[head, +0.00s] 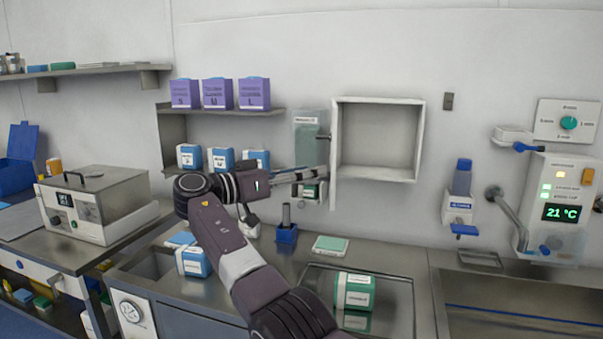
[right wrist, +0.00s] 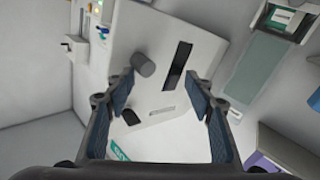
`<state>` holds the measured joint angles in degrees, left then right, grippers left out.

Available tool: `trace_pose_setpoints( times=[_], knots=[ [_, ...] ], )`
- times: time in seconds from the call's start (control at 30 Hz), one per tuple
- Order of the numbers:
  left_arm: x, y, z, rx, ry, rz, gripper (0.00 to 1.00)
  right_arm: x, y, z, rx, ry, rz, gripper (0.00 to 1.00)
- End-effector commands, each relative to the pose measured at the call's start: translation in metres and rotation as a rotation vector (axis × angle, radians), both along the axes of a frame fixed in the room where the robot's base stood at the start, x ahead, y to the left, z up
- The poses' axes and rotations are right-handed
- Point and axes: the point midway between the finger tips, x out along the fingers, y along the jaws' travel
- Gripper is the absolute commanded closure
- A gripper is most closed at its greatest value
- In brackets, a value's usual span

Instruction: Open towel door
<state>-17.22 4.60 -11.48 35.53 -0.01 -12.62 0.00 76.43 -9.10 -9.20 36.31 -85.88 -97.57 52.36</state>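The towel cabinet is a white wall box (head: 378,142) whose open front shows an empty-looking inside in the head view. Its door (head: 334,155) shows nearly edge-on at the box's left side, swung out from the wall. My right gripper (head: 318,178) is to the left of this door, fingers pointing right. In the right wrist view my gripper (right wrist: 160,85) is open and empty, its fingers spread in front of a white panel (right wrist: 205,50), seemingly the door, with a dark slot and a grey knob (right wrist: 143,65). I cannot tell whether they touch. My left gripper is not in view.
A greenish dispenser (head: 307,140) hangs left of the door. Shelves with purple boxes (head: 218,93) and blue-white boxes (head: 221,158) are further left. A steel counter (head: 395,258) below holds a green-white box (head: 354,291). Wall devices (head: 560,205) stand right; the wall between is mostly clear.

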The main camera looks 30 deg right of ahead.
Motion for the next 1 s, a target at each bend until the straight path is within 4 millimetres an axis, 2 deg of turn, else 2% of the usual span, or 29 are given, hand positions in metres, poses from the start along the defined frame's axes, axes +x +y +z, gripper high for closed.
trace_pose_setpoints(
  times=[0.5, 0.63, 0.77, 1.0],
  knots=[
    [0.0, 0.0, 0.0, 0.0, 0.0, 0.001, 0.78, 0.005, -0.001, -0.005, 0.005, 0.009, 0.015, 0.66],
    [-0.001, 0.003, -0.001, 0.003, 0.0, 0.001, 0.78, 0.004, 0.004, -0.006, 0.006, 0.01, 0.017, 0.66],
    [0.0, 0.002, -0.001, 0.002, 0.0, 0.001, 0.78, 0.002, 0.022, -0.005, 0.004, 0.009, 0.018, 0.66],
    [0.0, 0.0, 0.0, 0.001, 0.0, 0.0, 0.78, -0.008, 0.08, 0.001, -0.003, 0.003, 0.015, 0.66]
  ],
)
